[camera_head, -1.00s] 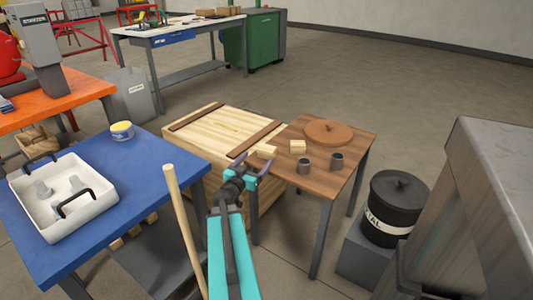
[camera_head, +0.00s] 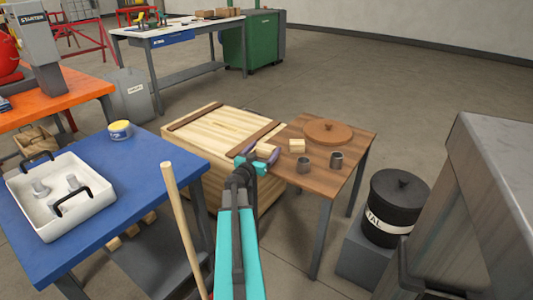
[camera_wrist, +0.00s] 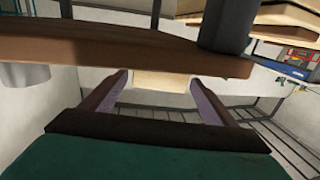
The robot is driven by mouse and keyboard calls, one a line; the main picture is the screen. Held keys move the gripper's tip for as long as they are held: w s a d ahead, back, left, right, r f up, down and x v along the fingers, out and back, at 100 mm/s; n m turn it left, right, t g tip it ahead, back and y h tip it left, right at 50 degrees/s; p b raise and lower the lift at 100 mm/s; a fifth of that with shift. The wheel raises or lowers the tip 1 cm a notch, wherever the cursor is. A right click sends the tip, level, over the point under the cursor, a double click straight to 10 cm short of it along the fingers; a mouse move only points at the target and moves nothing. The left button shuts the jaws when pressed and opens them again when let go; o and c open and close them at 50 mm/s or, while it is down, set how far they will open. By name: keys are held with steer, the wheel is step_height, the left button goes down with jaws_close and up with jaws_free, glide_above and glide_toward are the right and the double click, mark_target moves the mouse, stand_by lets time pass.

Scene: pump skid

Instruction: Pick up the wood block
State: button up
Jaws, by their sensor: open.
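Two pale wood blocks lie on the small brown table (camera_head: 322,183). The nearer-left wood block (camera_head: 265,150) is at the table's left edge, partly hidden by my gripper (camera_head: 261,156). The other pale block (camera_head: 297,146) is a little to its right. My gripper is open, with its purple fingers at the left block. In the wrist view, which looks upside down, a pale block (camera_wrist: 162,84) shows between and beyond the fingertips (camera_wrist: 158,79), beside the table's edge (camera_wrist: 130,50). I cannot tell whether the fingers touch it.
An upright wooden pole (camera_head: 182,225) stands left of my arm, near the blue table (camera_head: 150,190).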

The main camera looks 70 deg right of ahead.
steer(key=shift+d, duration=0.15)
steer(key=shift+s+d+b, duration=0.15)
steer(key=shift+d+b, duration=0.3)
steer(key=shift+d, duration=0.85)
steer(key=shift+s+d+b, duration=0.1)
steer(key=shift+d+b, duration=0.3)
steer(key=shift+d, duration=0.9)
steer(key=c, duration=1.1)
steer(key=shift+r, duration=0.1)
